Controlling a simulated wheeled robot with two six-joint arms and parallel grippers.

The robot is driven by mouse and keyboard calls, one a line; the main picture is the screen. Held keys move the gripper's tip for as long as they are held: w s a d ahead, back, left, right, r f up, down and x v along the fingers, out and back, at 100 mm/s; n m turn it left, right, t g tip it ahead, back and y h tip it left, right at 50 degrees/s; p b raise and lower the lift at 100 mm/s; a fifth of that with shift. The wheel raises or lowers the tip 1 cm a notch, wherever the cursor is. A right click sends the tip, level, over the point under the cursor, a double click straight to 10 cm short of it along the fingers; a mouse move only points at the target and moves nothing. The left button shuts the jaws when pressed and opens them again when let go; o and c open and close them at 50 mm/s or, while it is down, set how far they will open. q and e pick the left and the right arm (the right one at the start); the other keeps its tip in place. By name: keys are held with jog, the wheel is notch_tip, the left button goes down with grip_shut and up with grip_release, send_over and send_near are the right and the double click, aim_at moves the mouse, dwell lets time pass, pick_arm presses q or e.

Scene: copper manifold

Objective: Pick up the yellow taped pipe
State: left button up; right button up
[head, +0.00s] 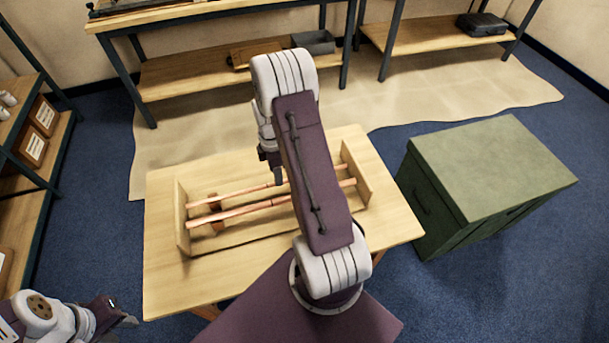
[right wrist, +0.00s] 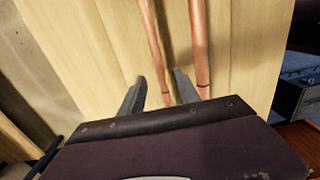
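Two copper pipes, a far one (head: 238,191) and a near one (head: 250,209), lie across a wooden rack (head: 182,222) on the table. I see no yellow tape on either; my right arm hides part of them. In the right wrist view the left copper pipe (right wrist: 154,40) runs down between my open fingers, and the right copper pipe (right wrist: 199,40) passes outside the right finger.
The light wooden table (head: 165,285) has free room in front of the rack. A green cabinet (head: 495,165) stands to the right. A workbench (head: 190,78) with a grey bin (head: 314,42) is behind, and a shelf (head: 35,195) with boxes is at the left.

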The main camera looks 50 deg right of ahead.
jog(key=shift+s+f, duration=0.2)
jog(key=shift+f, duration=1.05)
jog(key=shift+w+f, duration=0.1)
jog(key=shift+f, duration=0.1)
grip_shut()
